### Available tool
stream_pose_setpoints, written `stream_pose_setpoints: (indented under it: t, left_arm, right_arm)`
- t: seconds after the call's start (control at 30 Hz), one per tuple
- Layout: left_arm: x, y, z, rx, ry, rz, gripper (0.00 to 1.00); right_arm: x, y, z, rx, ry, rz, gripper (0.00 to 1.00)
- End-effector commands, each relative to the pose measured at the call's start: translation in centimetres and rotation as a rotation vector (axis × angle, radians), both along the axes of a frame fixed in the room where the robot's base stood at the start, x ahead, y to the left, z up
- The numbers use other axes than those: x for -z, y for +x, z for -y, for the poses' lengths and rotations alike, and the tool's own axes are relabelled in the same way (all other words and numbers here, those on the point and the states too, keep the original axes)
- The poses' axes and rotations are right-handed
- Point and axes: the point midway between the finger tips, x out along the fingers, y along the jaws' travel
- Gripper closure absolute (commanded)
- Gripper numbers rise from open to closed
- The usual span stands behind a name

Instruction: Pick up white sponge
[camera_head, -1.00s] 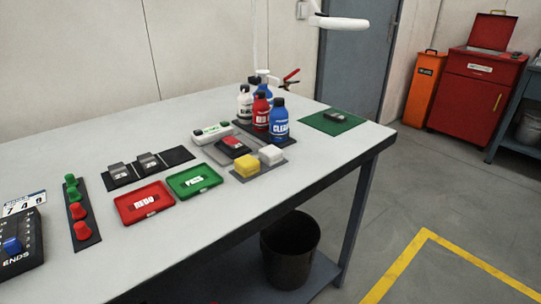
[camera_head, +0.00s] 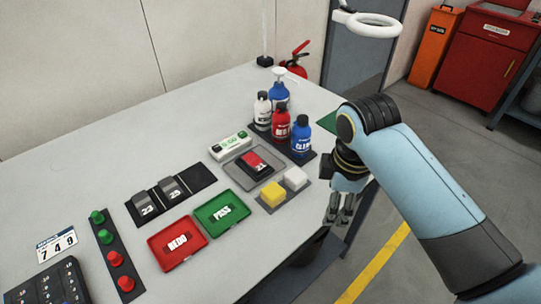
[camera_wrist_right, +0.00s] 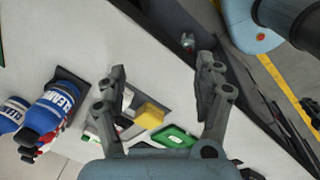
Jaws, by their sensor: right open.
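The white sponge (camera_head: 295,178) sits beside the yellow sponge (camera_head: 272,194) on a dark mat (camera_head: 287,199) near the table's front edge. My right gripper (camera_head: 341,216) is just right of the sponges, past the table edge in the head view, with its fingers pointing down and nothing held. In the right wrist view its two fingers (camera_wrist_right: 163,78) are spread wide. The yellow sponge shows between them there (camera_wrist_right: 149,115), but I cannot clearly make out the white one beside the left finger. My left gripper is in no view.
Left of the sponges lie the green PASS tray (camera_head: 223,213) and the red REDO tray (camera_head: 178,243). Behind them stand a blue bottle (camera_head: 301,137), a red bottle (camera_head: 279,128) and a white bottle (camera_head: 262,111). A grey tray (camera_head: 235,163) holds a red-topped device. Bare tabletop lies behind.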

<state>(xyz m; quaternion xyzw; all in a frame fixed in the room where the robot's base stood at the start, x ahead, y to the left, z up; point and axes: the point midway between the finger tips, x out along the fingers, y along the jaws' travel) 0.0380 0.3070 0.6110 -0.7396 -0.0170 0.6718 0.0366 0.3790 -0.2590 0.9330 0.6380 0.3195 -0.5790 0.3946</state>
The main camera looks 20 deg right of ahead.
Motion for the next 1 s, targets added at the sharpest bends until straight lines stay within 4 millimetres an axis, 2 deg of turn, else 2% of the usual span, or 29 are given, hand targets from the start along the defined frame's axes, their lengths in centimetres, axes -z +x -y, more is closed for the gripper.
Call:
stream_pose_setpoints:
  t: [0.03, 0.1, 0.4, 0.53, 0.63, 0.83, 1.0]
  left_arm:
    - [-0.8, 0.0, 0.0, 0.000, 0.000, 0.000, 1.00]
    - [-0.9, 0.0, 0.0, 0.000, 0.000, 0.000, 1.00]
    - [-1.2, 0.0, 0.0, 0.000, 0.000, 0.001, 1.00]
    - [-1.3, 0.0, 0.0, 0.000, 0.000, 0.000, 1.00]
    - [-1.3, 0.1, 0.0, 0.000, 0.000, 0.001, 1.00]
    - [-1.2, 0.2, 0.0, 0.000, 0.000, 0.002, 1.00]
    - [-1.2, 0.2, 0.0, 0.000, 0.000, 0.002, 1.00]
  right_arm:
    - [-2.1, 1.2, -0.4, -0.071, -0.004, -0.005, 0.31]
    - [-2.9, 2.4, -0.8, -0.180, -0.009, -0.030, 0.31]
    - [-5.6, 8.2, -2.9, -0.662, -0.012, -0.112, 0.31]
    - [-6.5, 9.6, -3.6, -0.805, -0.007, -0.134, 0.31]
    - [-5.7, 9.9, -3.7, -0.845, -0.004, -0.144, 0.31]
    - [-2.4, 9.9, -3.7, -0.847, -0.005, -0.143, 0.31]
    - [-0.9, 9.9, -3.6, -0.845, -0.006, -0.142, 0.31]
